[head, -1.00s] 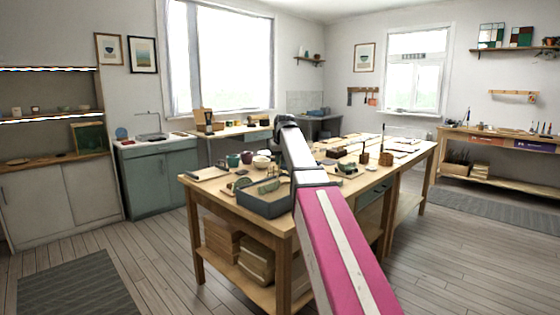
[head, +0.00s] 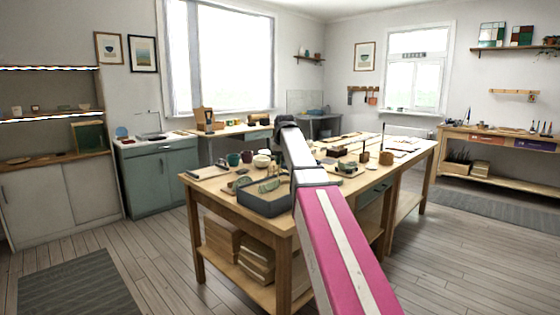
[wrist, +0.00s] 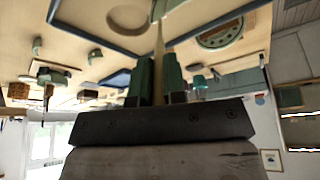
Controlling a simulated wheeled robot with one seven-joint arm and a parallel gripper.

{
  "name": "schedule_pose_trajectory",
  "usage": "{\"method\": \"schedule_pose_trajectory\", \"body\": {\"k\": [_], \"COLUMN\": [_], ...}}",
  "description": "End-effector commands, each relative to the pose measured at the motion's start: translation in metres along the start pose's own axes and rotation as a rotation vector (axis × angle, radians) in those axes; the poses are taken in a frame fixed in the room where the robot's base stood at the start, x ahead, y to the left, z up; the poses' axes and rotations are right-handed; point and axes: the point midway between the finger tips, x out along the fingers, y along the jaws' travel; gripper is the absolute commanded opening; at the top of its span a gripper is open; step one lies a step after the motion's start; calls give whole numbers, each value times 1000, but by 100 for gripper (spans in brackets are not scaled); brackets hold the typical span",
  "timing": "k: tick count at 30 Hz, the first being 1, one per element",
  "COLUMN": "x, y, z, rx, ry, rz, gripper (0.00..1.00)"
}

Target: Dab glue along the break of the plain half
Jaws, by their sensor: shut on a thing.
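In the wrist view the scene hangs upside down. My gripper (wrist: 157,72) has its two green fingers closed around a thin pale stick (wrist: 158,45), perhaps the glue applicator, which points over a dark-edged tray. A plain brownish round piece (wrist: 128,18) lies near the stick's far end, to its left. A green ring-shaped piece (wrist: 220,34) with marks inside lies to the right. I cannot tell for sure which one is the plain half, nor whether the stick touches anything. In the head view the grey tray (head: 262,208) holds greenish pieces; my arm hides the gripper there.
The wooden workbench (head: 235,208) carries cups (head: 246,157), small boxes and several tools around the tray. Another bench (head: 500,140) stands at the right by the wall. The floor (head: 150,250) left of the workbench is open.

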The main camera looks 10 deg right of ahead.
Motion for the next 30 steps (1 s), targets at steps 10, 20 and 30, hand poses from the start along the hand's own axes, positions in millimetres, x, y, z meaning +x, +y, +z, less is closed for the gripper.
{"method": "schedule_pose_trajectory", "body": {"k": [10, 20, 30], "x": [-4, -6, -9], "y": [0, -7, -19], "z": [-2, 2, 8], "rx": [0, -1, -1], "ry": [0, 0, 0], "rz": [0, 0, 0], "gripper": [0, 0, 0]}}
